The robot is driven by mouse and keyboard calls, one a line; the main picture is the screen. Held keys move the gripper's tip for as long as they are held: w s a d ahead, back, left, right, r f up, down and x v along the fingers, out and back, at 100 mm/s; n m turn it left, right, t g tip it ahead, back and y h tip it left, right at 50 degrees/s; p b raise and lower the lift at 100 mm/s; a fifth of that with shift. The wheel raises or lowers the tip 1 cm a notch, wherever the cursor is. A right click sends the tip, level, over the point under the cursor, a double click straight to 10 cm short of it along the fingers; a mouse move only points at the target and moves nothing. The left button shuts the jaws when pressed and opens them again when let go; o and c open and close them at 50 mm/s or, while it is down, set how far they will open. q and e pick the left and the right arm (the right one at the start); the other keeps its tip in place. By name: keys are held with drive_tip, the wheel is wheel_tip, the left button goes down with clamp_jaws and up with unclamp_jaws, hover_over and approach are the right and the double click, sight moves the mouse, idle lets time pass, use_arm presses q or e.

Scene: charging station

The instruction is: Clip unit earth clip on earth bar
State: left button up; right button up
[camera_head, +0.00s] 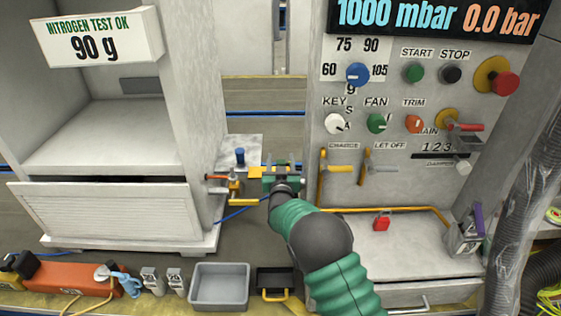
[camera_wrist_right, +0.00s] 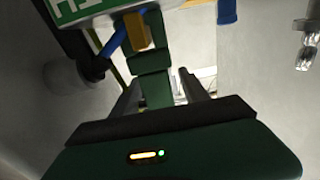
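My right gripper (camera_head: 283,172) is in the gap between the white cabinet and the control panel, at the end of my green arm. In the right wrist view its two grey fingers (camera_wrist_right: 158,92) stand apart, with a dark green jointed piece (camera_wrist_right: 152,88) between them. I cannot tell whether they press on it. A yellow bar-like fitting (camera_head: 236,199), possibly the earth bar, stands left of the gripper, apart from it, by the cabinet's corner. A blue cable (camera_head: 238,213) runs below it. I cannot make out the earth clip for certain. My left gripper is out of view.
The white cabinet (camera_head: 195,130) is close on the left and the control panel (camera_head: 345,185) on the right, with yellow handles. A blue knob (camera_head: 239,158) stands behind the yellow fitting. A grey bin (camera_head: 219,286) and black tray (camera_head: 274,281) lie in front.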

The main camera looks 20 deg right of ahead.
drive_tip(key=p+v, duration=0.2)
drive_tip(key=v, duration=1.5)
drive_tip(key=shift+w, duration=0.1)
